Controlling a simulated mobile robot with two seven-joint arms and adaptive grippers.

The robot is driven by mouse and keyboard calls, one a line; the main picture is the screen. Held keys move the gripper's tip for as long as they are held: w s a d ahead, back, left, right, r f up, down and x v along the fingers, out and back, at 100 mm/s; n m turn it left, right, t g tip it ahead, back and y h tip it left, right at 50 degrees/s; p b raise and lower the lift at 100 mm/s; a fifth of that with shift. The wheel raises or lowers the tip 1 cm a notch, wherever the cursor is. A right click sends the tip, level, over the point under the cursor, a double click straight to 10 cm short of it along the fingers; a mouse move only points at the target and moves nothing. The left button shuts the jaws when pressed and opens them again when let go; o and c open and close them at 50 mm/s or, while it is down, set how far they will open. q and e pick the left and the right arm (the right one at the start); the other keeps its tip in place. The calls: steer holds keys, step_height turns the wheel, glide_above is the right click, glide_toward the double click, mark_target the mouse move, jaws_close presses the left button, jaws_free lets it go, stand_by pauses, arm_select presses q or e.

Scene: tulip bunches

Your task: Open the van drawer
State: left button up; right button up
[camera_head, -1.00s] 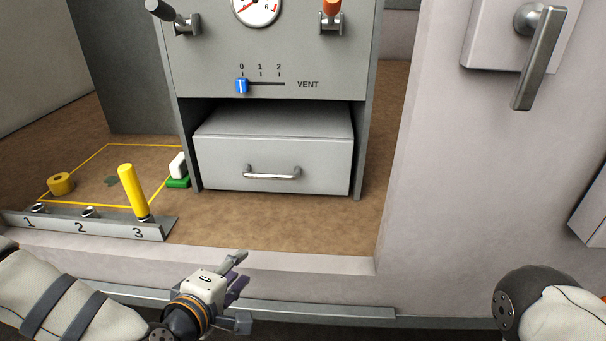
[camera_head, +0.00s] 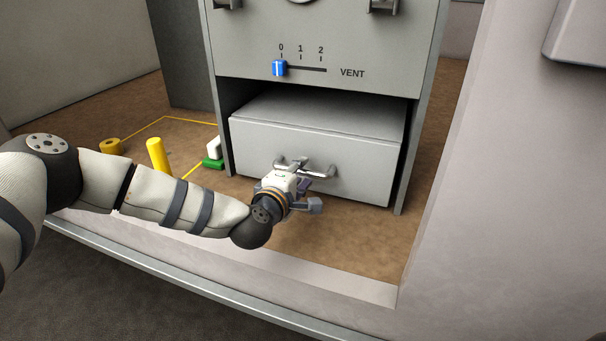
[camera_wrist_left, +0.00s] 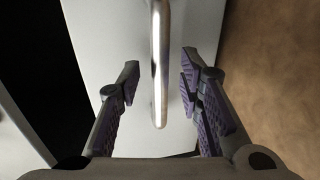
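The grey drawer (camera_head: 365,160) sits in the lower opening of the grey cabinet, its front about level with the cabinet's side panels. Its metal bar handle (camera_head: 325,168) is on the front face, partly hidden by my left gripper (camera_head: 304,184). In the left wrist view, the handle (camera_wrist_left: 160,60) runs between the two parted fingers, with a gap on each side. The drawer front (camera_wrist_left: 108,30) lies behind it. My left gripper is open and appears not to touch the handle. My right gripper is out of view.
Above the drawer is a VENT slider with a blue knob (camera_head: 279,68) at 0. The brown floor before the drawer (camera_head: 345,235) is clear. A pale wall (camera_head: 510,190) stands at right.

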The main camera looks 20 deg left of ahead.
arm_select(q)
steer(key=shift+x, duration=0.75)
jaws_close()
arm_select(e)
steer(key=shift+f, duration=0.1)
arm_select(q)
steer(key=shift+s, duration=0.1)
steer(key=shift+s+r, duration=0.1)
steer(key=shift+s, duration=0.15)
steer(key=shift+s+f+p+v, duration=0.15)
steer(key=shift+f+p+v, duration=0.75)
steer(key=shift+v, duration=2.15)
steer(key=shift+s+f+p+v, duration=0.1)
steer(key=shift+f+p+v, duration=0.25)
steer(key=shift+p+v, duration=1.85)
steer(key=shift+s+f+p+v, duration=0.25)
steer(key=shift+f+v, duration=0.4)
steer(key=shift+v, duration=3.25)
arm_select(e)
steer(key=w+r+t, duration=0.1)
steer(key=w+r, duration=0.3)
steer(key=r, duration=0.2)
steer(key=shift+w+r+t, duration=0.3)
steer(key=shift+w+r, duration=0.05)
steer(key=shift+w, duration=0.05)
arm_select(q)
steer(key=shift+w, duration=0.1)
jaws_free()
